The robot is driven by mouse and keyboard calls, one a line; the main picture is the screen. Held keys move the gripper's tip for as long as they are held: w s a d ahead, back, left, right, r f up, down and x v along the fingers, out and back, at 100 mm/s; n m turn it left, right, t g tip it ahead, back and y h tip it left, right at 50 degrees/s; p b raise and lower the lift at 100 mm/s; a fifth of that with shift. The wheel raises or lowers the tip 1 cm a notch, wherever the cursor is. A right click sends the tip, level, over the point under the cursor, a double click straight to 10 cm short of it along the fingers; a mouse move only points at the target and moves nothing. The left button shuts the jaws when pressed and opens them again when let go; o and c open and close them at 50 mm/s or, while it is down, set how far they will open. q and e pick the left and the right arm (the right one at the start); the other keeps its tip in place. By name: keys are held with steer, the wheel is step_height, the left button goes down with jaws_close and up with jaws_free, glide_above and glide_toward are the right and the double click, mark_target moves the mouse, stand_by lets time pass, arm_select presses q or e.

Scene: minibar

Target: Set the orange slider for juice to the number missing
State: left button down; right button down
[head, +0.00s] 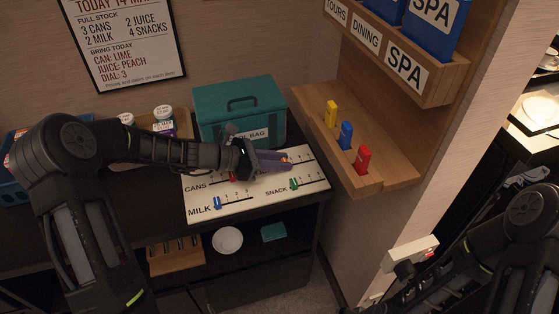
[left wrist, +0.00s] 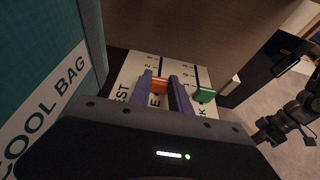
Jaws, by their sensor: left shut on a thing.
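A white slider board (head: 238,207) lies on the dark counter. Its labels read CANS, MILK and SNACK; my arm covers the remaining label. The orange slider (left wrist: 160,86) stands between the purple fingers of my left gripper (left wrist: 168,88), which is shut on it. In the head view the left gripper (head: 284,160) reaches over the board's upper right track and mostly hides the slider. The numbers beside it are too small to read. The red (head: 233,177), blue (head: 217,202) and green (head: 294,183) sliders sit on other tracks. My right arm is at the lower right; its fingers are unclear.
A teal cool bag (head: 240,110) stands right behind the board. White-capped bottles (head: 163,113) stand in a wooden holder, partly behind my left arm. A wall notice (head: 125,40) lists full stock, including 2 juice. A wooden shelf (head: 395,170) with coloured tags is at the right.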

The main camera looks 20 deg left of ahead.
mark_target(297, 164)
arm_select(q)
steer(key=w+d, duration=0.2)
steer(key=d, duration=0.2)
steer(key=shift+w+d+b, duration=0.2)
steer(key=shift+w+b, duration=0.1)
steer(key=shift+w, duration=0.1)
steer(key=c, duration=1.2)
jaws_free()
steer(key=v, duration=0.8)
steer(key=shift+f, duration=0.1)
